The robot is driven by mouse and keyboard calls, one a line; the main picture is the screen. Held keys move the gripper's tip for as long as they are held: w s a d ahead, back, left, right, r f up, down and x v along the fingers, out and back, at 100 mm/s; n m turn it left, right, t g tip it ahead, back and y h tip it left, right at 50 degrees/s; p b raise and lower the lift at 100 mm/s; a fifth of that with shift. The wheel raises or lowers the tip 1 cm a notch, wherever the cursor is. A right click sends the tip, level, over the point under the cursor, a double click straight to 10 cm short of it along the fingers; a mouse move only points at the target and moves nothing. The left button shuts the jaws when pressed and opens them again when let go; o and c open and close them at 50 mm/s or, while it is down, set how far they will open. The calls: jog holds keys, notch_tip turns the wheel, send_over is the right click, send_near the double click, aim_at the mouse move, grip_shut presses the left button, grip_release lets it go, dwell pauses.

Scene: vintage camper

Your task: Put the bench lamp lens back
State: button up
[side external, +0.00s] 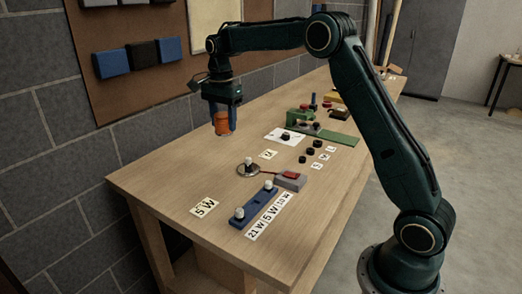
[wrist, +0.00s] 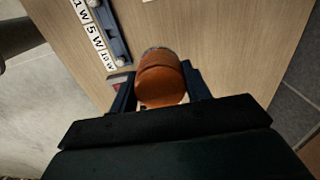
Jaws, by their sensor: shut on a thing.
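My gripper (side external: 221,122) is shut on an orange cylindrical lens (side external: 222,126) and holds it above the bench, near the wall side. In the wrist view the lens (wrist: 160,80) sits between the two blue fingers of my gripper (wrist: 158,88). On the bench, a round metal lamp base (side external: 248,169) with a white bulb standing in it lies below and to the right of my gripper, apart from the lens. It is not clearly visible in the wrist view.
A blue bulb holder (side external: 254,206) with white bulbs stands near the front, by a label strip (side external: 270,216). A grey box with a red top (side external: 290,180) is beside the lamp base. Black round pieces and a green board (side external: 330,135) lie farther back. The bench's left side is clear.

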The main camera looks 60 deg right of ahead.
jog(key=shift+d, duration=0.15)
notch_tip(320, 180, up, 3)
send_over(248, 157)
jog(key=shift+s+r, duration=0.1)
notch_tip(248, 157, down, 16)
jog(key=shift+r, duration=0.15)
dwell(0.6)
jog(key=shift+f, duration=2.15)
jog(key=shift+f, duration=0.6)
